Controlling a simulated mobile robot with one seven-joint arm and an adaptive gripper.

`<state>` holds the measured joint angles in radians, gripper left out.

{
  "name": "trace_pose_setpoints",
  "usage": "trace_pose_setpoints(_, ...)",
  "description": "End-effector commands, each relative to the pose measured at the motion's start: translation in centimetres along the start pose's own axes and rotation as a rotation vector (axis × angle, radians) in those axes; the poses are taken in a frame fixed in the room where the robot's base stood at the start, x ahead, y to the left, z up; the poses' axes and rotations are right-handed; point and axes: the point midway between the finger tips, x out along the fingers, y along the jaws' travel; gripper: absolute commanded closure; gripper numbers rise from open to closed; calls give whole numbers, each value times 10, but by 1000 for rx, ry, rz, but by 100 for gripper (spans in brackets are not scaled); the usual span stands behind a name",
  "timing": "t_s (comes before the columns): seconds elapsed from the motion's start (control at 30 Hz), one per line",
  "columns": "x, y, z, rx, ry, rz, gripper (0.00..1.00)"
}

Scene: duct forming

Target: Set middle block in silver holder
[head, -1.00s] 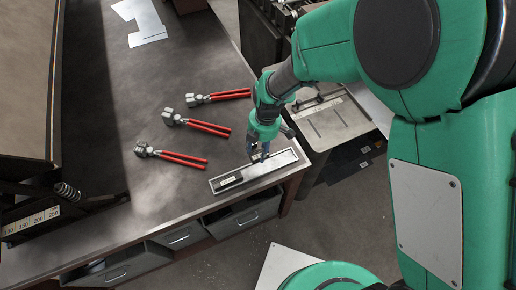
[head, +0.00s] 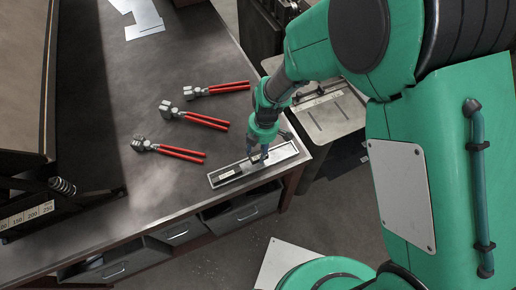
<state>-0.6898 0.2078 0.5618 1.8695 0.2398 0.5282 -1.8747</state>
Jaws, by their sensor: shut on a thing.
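The silver holder (head: 289,152) is a long, shallow tray near the front right corner of the workbench. A dark block (head: 230,175) lies in its left end. My gripper (head: 258,158) points down over the middle of the holder, shut on a second dark block (head: 252,167). That block is at the holder, just right of the first one and roughly in line with it. It is small and partly hidden by the fingers, so I cannot tell if it touches the holder's floor. The right part of the holder is bare.
Several red-handled pliers, including one (head: 179,153) nearest the holder, lie on the workbench (head: 110,190) to the left. White sheets (head: 143,18) lie at the back. A dark machine stands at far left. A grey stand (head: 330,115) is beyond the right edge.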

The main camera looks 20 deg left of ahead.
Motion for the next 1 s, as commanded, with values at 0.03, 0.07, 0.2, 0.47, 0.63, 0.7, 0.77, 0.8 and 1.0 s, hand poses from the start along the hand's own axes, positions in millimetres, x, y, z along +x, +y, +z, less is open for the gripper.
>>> trace_pose_setpoints(0.03, 8, 1, 1, 0, 0, 2, 100)
trace_pose_setpoints(0.07, 10, 1, 1, 0, 0, 2, 100)
trace_pose_setpoints(0.2, 20, 1, 3, 0, 0, 2, 100)
trace_pose_setpoints(0.47, 30, 1, 4, -1, 0, 2, 100)
trace_pose_setpoints(0.63, 31, 1, 4, -1, 0, 1, 100)
trace_pose_setpoints(0.7, 31, 1, 4, -1, 0, 1, 100)
trace_pose_setpoints(0.77, 31, 1, 4, -1, 0, 1, 100)
trace_pose_setpoints(0.8, 31, 1, 4, -1, 0, 1, 100)
trace_pose_setpoints(1.0, 31, 1, 4, -1, 0, 1, 100)
